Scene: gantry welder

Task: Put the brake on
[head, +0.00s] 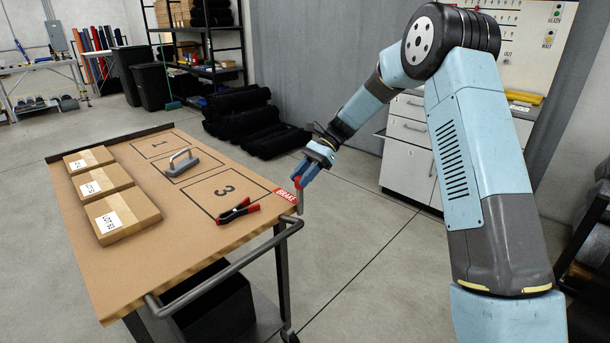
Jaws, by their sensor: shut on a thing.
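A cart (130,290) with a brown top stands at the left, and a red BRAKE label (286,196) is on its near right corner. A short grey brake lever (300,203) stands roughly upright beside the label, at the cart's edge. My gripper (302,177) points down at this corner and is shut on the top of the lever, where some red shows between the blue fingers. The fingers hide part of the lever's top.
A push rail (220,278) runs along the near edge. Black rolls (245,115) and a drawer cabinet (408,155) stand behind. Floor right of the cart is clear.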

